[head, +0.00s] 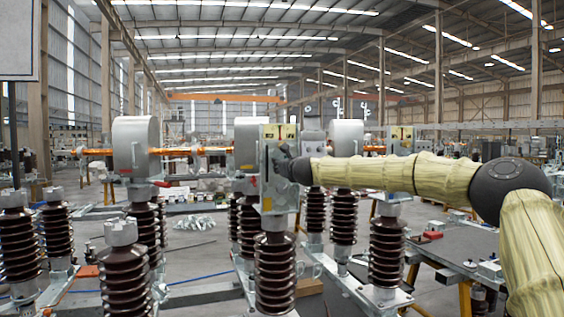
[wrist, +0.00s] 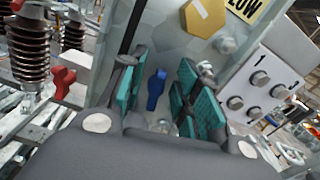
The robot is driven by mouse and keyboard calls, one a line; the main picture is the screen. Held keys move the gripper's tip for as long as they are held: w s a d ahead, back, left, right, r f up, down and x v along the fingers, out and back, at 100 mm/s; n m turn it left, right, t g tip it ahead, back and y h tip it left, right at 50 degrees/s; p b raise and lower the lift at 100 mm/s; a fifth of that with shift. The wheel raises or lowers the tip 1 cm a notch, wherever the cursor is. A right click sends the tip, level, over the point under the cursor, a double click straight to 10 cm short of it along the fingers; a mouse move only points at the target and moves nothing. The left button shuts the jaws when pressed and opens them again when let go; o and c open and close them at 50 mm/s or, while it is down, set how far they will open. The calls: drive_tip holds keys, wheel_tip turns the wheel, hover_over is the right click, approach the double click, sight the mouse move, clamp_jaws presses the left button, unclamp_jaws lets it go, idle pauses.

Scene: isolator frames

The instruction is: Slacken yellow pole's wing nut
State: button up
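In the wrist view, a blue wing nut (wrist: 155,90) stands on a pale metal plate (wrist: 160,40). My gripper (wrist: 163,98) is open, with its teal pads on either side of the nut and a gap at each side. I cannot tell how far the fingertips reach past it. A yellow label (wrist: 246,9) ending in "LOW" and a yellow hexagon (wrist: 205,17) are on the plate above. In the head view, my gripper (head: 290,170) is at a grey upright plate (head: 273,148) with yellow labels; it hides the wing nut there.
A red wing-shaped part (wrist: 64,80) sits left in the wrist view. A white panel (wrist: 262,88) marked 1 with several round knobs is close on the right. Brown ribbed insulators (head: 275,270) stand around the plate. A bench (head: 450,245) is at the right.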

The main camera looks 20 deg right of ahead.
drive_tip(key=shift+w, duration=0.25)
drive_tip(key=shift+c, duration=0.2)
clamp_jaws()
